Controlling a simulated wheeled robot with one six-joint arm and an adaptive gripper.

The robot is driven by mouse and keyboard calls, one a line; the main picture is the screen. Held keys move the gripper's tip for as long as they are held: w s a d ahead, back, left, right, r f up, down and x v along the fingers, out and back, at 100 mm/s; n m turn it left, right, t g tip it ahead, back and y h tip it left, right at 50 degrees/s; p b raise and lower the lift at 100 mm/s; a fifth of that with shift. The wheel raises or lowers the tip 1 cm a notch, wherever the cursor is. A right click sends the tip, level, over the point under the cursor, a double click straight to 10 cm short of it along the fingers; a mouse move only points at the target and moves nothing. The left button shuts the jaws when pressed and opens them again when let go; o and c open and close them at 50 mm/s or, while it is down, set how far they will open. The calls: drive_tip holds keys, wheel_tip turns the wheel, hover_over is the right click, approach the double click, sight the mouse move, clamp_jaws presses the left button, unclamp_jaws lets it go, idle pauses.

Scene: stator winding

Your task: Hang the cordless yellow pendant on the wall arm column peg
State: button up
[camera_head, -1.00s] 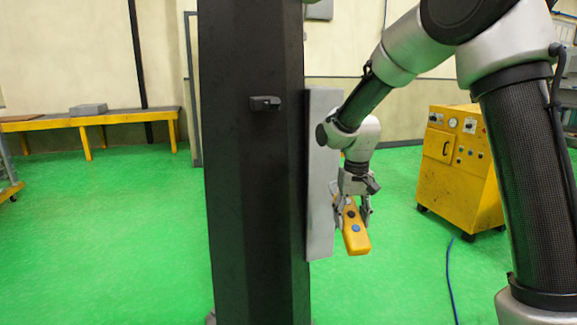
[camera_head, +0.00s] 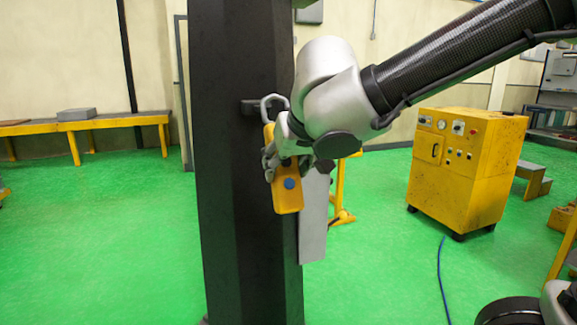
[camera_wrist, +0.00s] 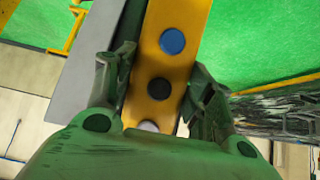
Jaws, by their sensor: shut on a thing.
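The yellow pendant (camera_head: 288,197) hangs nearly upright in my gripper (camera_head: 279,165), in front of the dark column (camera_head: 235,220). It has a blue button low on its face and a light grey loop (camera_head: 272,100) at its top. The loop is close to the dark peg (camera_head: 248,107) on the column; I cannot tell whether they touch. In the wrist view, my gripper's fingers (camera_wrist: 162,90) are on both sides of the pendant (camera_wrist: 178,18), which shows blue, black and light buttons. The peg is not clear in the wrist view.
A grey panel (camera_head: 313,222) is on the column's right side. A yellow cabinet (camera_head: 460,170) stands at the right, with a blue cable (camera_head: 440,270) on the green floor. A yellow bench (camera_head: 90,124) stands at the back left. The floor left of the column is clear.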

drive_tip(key=w+a+f, duration=0.2)
drive_tip(key=w+a, duration=0.1)
drive_tip(key=w, duration=0.9)
drive_tip(key=shift+w+a+f, duration=0.2)
drive_tip(key=shift+w+a, duration=0.1)
idle(0.8)
idle(0.6)
